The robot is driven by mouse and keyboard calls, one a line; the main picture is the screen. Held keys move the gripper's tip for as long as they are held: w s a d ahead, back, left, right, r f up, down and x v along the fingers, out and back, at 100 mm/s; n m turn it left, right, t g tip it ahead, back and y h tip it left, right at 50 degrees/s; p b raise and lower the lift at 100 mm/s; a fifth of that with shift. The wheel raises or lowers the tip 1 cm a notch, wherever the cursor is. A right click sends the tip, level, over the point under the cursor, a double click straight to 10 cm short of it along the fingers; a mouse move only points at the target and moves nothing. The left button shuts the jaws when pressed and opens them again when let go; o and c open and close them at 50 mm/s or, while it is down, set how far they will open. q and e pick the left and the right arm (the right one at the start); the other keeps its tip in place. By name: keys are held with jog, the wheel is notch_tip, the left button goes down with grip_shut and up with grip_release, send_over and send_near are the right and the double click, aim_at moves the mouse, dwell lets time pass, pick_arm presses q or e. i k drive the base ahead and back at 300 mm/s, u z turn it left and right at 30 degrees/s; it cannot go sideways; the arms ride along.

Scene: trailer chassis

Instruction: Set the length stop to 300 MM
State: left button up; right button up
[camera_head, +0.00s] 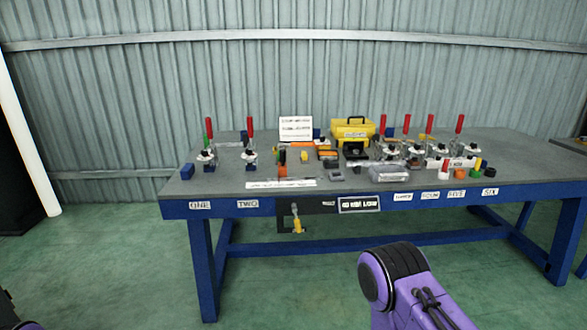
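No part is clearly readable as the length stop from this distance, and no 300 MM mark can be read. A long white strip with dark marks (270,185) lies along the front edge of the workbench. A small upright orange and dark piece (282,158) stands behind it. Below the front edge hangs a dark panel (319,207) with a yellow-handled part (297,222). Neither gripper is in view.
The blue-framed workbench (350,247) has a grey top. Red-handled toggle clamps stand at left (250,140) and right (407,140). A yellow toolbox (351,130), a white sign (296,129) and a clear case (389,174) sit between. The green floor in front is clear.

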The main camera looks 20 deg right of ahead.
aim_at(281, 164)
jog(key=z, duration=0.9)
jog(key=i, duration=1.1)
jog(key=u, duration=0.15)
